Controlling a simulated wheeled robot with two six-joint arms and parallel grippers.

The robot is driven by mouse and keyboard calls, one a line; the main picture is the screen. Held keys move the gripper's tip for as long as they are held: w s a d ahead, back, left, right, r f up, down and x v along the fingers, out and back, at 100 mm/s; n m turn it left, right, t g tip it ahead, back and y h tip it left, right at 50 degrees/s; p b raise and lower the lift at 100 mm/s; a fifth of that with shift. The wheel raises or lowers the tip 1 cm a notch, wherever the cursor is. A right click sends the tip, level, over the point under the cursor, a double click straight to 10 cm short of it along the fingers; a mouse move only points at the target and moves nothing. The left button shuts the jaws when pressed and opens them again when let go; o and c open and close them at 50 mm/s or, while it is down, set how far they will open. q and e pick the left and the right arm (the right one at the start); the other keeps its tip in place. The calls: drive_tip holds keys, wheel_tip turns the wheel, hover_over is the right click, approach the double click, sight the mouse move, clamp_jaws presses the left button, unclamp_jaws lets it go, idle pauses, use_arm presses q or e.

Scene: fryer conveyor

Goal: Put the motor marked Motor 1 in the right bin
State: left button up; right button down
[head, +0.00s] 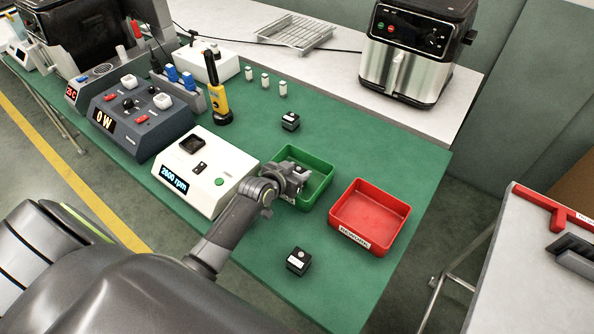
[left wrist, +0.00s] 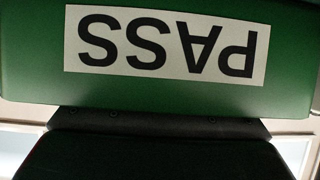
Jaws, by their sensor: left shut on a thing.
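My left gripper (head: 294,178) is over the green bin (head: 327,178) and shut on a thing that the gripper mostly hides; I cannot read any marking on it. In the left wrist view the green bin's wall (left wrist: 40,50) with its upside-down PASS label (left wrist: 168,42) fills the top, and a dark thing (left wrist: 150,155) fills the bottom. The red bin (head: 405,215) labelled REWORK stands to the right and looks empty. One black motor (head: 298,261) lies on the green mat in front of the bins, another (head: 290,121) behind them. Their markings are too small to read. My right gripper is out of view.
A white tester (head: 210,172) reading 2600 rpm stands left of the green bin. A grey power unit (head: 143,115) and a yellow-and-black tool (head: 219,100) stand farther left. An air fryer (head: 412,55) stands at the back. The green mat (head: 350,135) is clear behind the red bin.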

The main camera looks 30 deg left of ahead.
use_arm(q)
drive_tip(key=o, duration=1.3)
drive_tip(key=shift+r, duration=0.15)
drive_tip(key=shift+s, duration=0.35)
drive_tip(key=v, duration=1.1)
drive_tip(key=shift+r, duration=0.15)
drive_tip(key=shift+s+a, duration=0.1)
